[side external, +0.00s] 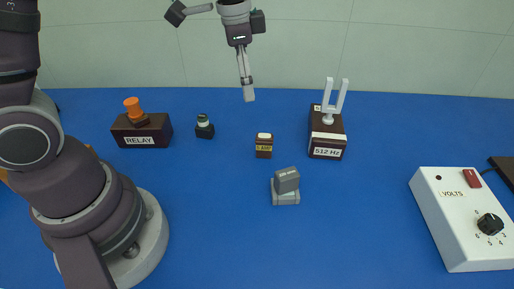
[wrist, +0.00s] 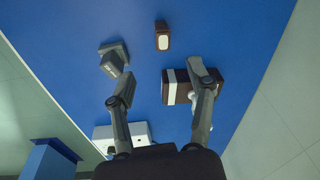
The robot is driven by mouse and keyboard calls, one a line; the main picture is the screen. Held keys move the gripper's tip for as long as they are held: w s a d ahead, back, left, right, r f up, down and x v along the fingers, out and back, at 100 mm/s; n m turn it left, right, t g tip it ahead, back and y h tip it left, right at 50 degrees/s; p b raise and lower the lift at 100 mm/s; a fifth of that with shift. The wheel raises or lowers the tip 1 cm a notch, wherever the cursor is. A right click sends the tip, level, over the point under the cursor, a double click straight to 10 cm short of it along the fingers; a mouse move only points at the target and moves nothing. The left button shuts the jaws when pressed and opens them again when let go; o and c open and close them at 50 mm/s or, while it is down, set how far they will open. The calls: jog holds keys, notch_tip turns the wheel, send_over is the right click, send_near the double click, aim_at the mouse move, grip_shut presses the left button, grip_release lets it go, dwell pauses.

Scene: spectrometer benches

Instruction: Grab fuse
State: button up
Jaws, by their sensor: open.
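The likely fuse is a small brown block (side external: 264,146) with a white top and a yellow label that seems to read AMP. It stands upright on the blue bench, mid-scene in the side view. It also shows at the top of the wrist view, as the brown block with a pale face (wrist: 162,36). My gripper (side external: 248,96) hangs in the air above and behind it in the side view, apart from it. In the wrist view my gripper (wrist: 162,72) is open, with its two fingers spread wide and nothing between the tips.
A tuning fork on a 512 Hz box (side external: 327,140) stands right of the block. A grey piece on a base (side external: 286,184) is in front. A small dark item (side external: 204,127) and the RELAY box (side external: 141,131) are left. A white VOLTS box (side external: 455,225) is far right.

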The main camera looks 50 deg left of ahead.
aim_at(264, 136)
jog(key=w+f+m, duration=0.1)
jog(key=f, duration=0.1)
jog(key=w+f+g, duration=0.1)
jog(key=w+f+m, duration=0.1)
jog(key=f, duration=0.1)
jog(key=shift+d+f+m+g, duration=0.15)
jog(key=shift+f+m+g, duration=0.15)
jog(key=shift+f, duration=0.05)
jog(key=f, duration=0.7)
jog(key=d+f, duration=0.1)
jog(key=f, duration=0.2)
jog(key=shift+w+f, duration=0.15)
jog(key=shift+f, duration=0.05)
grip_shut()
